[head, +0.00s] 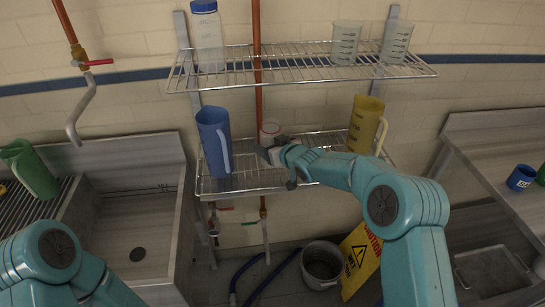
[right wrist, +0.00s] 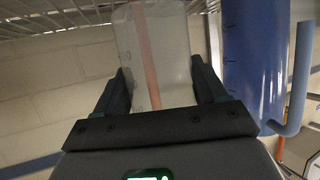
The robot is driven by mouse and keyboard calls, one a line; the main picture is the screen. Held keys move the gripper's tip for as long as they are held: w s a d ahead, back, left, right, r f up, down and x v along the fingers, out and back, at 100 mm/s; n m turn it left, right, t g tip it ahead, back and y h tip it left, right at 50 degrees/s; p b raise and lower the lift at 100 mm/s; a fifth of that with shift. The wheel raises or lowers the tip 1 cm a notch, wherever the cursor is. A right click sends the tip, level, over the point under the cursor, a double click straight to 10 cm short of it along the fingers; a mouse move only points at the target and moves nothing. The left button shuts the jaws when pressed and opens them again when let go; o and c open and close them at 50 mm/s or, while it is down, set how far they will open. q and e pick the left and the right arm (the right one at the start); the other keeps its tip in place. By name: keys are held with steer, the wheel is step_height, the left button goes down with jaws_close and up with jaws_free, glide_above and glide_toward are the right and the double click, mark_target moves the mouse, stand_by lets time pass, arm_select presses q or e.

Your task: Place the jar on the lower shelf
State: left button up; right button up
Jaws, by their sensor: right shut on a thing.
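A small clear jar (head: 269,132) is at the lower wire shelf (head: 240,184), between a blue pitcher and a yellow pitcher. My right gripper (head: 272,152) reaches in from the right and is shut on the jar. In the right wrist view the translucent jar (right wrist: 155,60) sits between the two dark fingers of my right gripper (right wrist: 158,88). I cannot tell whether the jar's base touches the shelf wires. My left arm shows at the lower left of the head view, but its gripper is out of view.
The blue pitcher (head: 214,140) stands close left of the jar and shows in the right wrist view (right wrist: 256,60). The yellow pitcher (head: 364,122) stands at the shelf's right end. The upper wire shelf (head: 290,74) is above, holding a bottle (head: 208,40) and two beakers.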

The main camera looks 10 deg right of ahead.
steer(key=shift+s+d+f, duration=0.1)
steer(key=shift+s+f, duration=0.05)
steer(key=shift+f, duration=0.5)
steer(key=shift+s+f, duration=0.1)
steer(key=shift+f, duration=0.5)
steer(key=shift+s+f, duration=0.1)
steer(key=shift+f, duration=0.05)
steer(key=shift+w+f, duration=0.25)
steer(key=shift+f, duration=0.15)
steer(key=o, duration=1.3)
steer(key=shift+s+r, duration=0.15)
steer(key=shift+r, duration=0.05)
steer(key=shift+c, duration=0.2)
arm_select(q)
steer(key=shift+s+d, duration=0.1)
steer(key=shift+s, duration=0.25)
